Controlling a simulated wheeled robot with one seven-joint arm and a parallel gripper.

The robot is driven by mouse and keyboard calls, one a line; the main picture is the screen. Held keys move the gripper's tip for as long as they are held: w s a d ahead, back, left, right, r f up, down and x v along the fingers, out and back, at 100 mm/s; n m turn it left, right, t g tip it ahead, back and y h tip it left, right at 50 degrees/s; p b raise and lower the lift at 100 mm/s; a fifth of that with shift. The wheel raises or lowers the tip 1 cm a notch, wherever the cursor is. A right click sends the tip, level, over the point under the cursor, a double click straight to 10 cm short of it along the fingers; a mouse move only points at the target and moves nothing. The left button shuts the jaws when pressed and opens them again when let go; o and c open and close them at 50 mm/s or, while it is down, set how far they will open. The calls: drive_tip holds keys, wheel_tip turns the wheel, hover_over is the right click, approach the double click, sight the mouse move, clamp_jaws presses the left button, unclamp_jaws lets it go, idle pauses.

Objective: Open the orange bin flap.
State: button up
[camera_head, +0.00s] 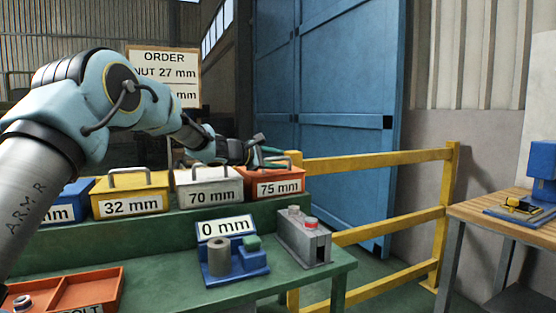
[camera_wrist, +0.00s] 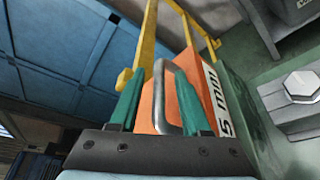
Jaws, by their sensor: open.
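The orange bin (camera_head: 283,179), labelled 75 mm, stands at the right end of the raised green shelf. Its front flap looks closed, and a grey metal handle shows at its top. In the wrist view the orange bin (camera_wrist: 205,75) lies straight ahead, with its grey handle (camera_wrist: 172,100) between the two green fingers. My gripper (camera_head: 270,155) is at the top of the bin in the head view. In the wrist view my gripper (camera_wrist: 160,100) is open, with a finger on each side of the handle. I cannot tell whether either finger touches it.
A white 70 mm bin (camera_head: 208,187) stands close to the left, then a yellow 32 mm bin (camera_head: 130,194) and a blue bin (camera_head: 68,203). A yellow railing (camera_head: 395,158) runs behind and right. A grey block (camera_head: 303,237) and a blue fixture (camera_head: 233,262) stand on the lower bench.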

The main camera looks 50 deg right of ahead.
drive_tip(key=shift+c, duration=0.4)
clamp_jaws()
idle(0.9)
